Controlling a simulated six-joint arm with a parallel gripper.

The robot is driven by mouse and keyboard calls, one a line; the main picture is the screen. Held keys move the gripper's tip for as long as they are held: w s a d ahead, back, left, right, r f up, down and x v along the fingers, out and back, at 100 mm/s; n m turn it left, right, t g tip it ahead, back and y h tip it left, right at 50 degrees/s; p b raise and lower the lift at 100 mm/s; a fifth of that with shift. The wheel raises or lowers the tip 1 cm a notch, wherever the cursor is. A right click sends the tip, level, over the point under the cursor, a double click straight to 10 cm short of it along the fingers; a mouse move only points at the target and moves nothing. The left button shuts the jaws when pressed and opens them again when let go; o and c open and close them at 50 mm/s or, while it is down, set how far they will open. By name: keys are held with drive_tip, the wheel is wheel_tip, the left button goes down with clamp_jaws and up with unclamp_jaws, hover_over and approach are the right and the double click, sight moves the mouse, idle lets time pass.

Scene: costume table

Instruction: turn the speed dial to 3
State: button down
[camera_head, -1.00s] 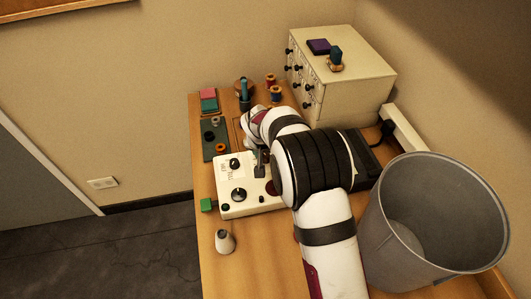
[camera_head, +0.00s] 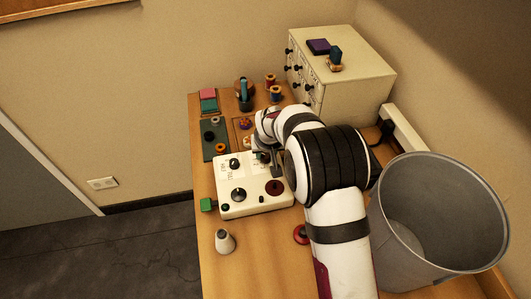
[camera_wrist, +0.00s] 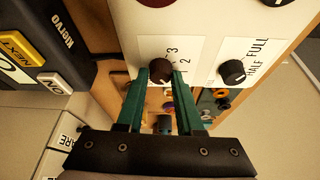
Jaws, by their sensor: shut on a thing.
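The speed dial (camera_wrist: 160,70) is a small dark round knob on a white panel in the wrist view, with the numbers 2 and 3 readable beside it. The two teal fingers of my gripper (camera_wrist: 160,74) stand on either side of it and are shut on it. I cannot tell which number the dial points to. In the head view the white control box (camera_head: 219,173) sits on the table, with my gripper (camera_head: 274,164) over its upper right part. The dial is hard to make out there behind the gripper.
A second black knob (camera_wrist: 232,71) marked HALF and FULL is right of the dial. A large black dial (camera_head: 238,194) and a dark red knob (camera_head: 275,187) are also on the box.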

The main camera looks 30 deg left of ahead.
drive_tip(key=n, duration=0.2)
drive_tip(key=n+g+y, duration=0.1)
drive_tip(key=n, duration=0.1)
drive_tip(key=shift+w+d+n+g, duration=0.1)
drive_tip(key=shift+d+n+g, duration=0.05)
drive_tip(key=shift+n+g, duration=0.15)
drive_tip(key=n, duration=0.2)
drive_tip(key=n+g, duration=0.1)
drive_tip(key=n, duration=0.1)
drive_tip(key=shift+w+f+n+g+y, duration=0.1)
drive_tip(key=shift+n+g+y, duration=0.2)
drive_tip(key=n+g, duration=0.1)
drive_tip(key=n, duration=0.3)
drive_tip(key=shift+w+n+g, duration=0.1)
drive_tip(key=shift+n+g, duration=0.2)
drive_tip(key=shift+g, duration=0.1)
drive_tip(key=n, duration=0.2)
drive_tip(key=n+g+h, duration=0.1)
drive_tip(key=n, duration=0.1)
drive_tip(key=shift+w+n+g, duration=0.1)
drive_tip(key=shift+n+g, duration=0.2)
drive_tip(key=shift+n, duration=0.1)
drive_tip(key=c, duration=0.6)
unclamp_jaws()
drive_tip(key=shift+o, duration=0.2)
